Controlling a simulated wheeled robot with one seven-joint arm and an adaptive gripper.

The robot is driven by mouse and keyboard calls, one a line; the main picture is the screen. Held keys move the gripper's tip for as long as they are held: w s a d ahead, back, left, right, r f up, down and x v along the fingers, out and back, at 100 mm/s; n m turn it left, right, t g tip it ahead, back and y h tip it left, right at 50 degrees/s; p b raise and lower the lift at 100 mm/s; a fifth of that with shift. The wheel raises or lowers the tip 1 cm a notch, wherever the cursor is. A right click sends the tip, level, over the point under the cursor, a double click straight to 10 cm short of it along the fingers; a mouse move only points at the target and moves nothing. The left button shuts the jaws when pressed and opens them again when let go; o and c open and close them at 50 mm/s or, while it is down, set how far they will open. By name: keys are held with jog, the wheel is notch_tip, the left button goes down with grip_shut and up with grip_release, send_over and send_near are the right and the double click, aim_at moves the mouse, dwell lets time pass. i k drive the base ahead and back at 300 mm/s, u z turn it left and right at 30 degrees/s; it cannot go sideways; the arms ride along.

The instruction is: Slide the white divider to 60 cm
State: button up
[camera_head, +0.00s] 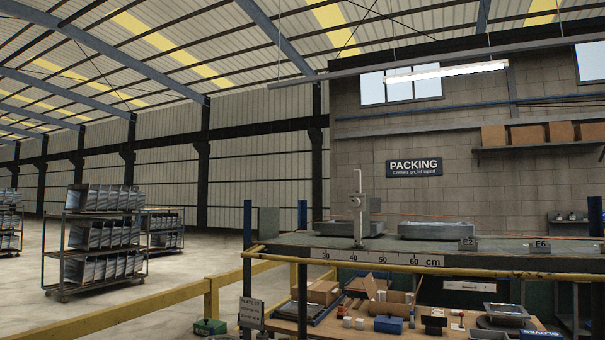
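The white divider (358,210) is a thin upright post with a small block partway up. It stands on the dark shelf (480,262), a little right of the 40 mark as seen from here. The 60 mark lies to the right of the divider. My gripper is not in view.
Metal sink basins stand left (338,228) and right (436,230) of the divider. Labels E2 (467,243) and E6 (540,246) sit farther right. A yellow rail (350,266) runs along the front. A cluttered bench (380,332) is below.

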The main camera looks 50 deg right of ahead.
aim_at(363, 207)
jog(key=u, duration=0.05)
jog(key=i, duration=3.7)
jog(key=z, duration=3.7)
